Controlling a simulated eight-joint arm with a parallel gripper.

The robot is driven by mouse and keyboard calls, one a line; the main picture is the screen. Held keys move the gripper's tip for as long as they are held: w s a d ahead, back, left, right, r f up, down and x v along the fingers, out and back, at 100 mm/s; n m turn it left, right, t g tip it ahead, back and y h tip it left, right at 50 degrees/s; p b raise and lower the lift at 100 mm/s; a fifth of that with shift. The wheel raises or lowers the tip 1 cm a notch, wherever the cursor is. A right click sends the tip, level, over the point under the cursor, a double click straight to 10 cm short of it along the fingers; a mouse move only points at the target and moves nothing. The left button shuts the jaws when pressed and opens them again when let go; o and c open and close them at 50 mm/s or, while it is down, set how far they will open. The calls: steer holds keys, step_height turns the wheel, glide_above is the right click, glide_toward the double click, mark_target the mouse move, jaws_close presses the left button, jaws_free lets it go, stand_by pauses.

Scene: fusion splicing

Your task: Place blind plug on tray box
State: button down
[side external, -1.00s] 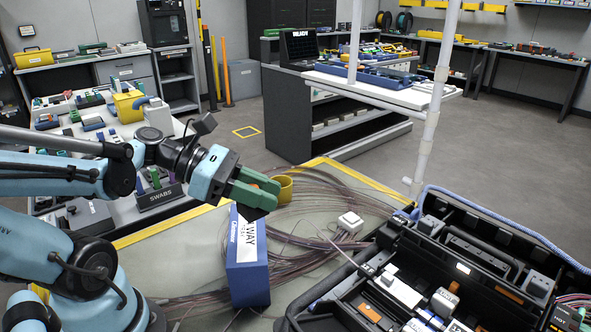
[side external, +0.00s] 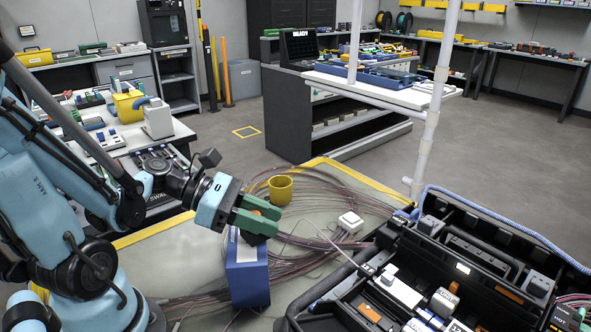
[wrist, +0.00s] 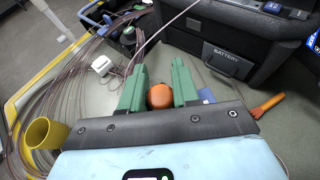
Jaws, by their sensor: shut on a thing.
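An orange rounded piece, which I take to be the blind plug (wrist: 160,96), sits between the green fingers of my gripper (wrist: 158,88) in the wrist view. The fingers are shut on it. In the side view my gripper (side external: 258,218) is over the top of an upright blue box with a white label, the tray box (side external: 248,278). The gripper hides part of the box's top, and I cannot tell whether the plug touches it. A blue patch beside the right finger in the wrist view may be part of this box.
A yellow cup (side external: 280,189) stands behind my gripper. Thin brown cables (side external: 325,190) loop over the mat, with a small white box (side external: 350,222) on them. A large open black case (side external: 440,270) fills the right. An orange-handled tool (wrist: 266,105) lies nearby.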

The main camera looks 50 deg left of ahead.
steer(key=shift+f, duration=0.15)
steer(key=c, duration=0.8)
jaws_free()
steer(key=shift+s+a+r, duration=0.2)
steer(key=shift+a, duration=0.1)
steer(key=shift+v, duration=3.4)
steer(key=shift+d, duration=0.15)
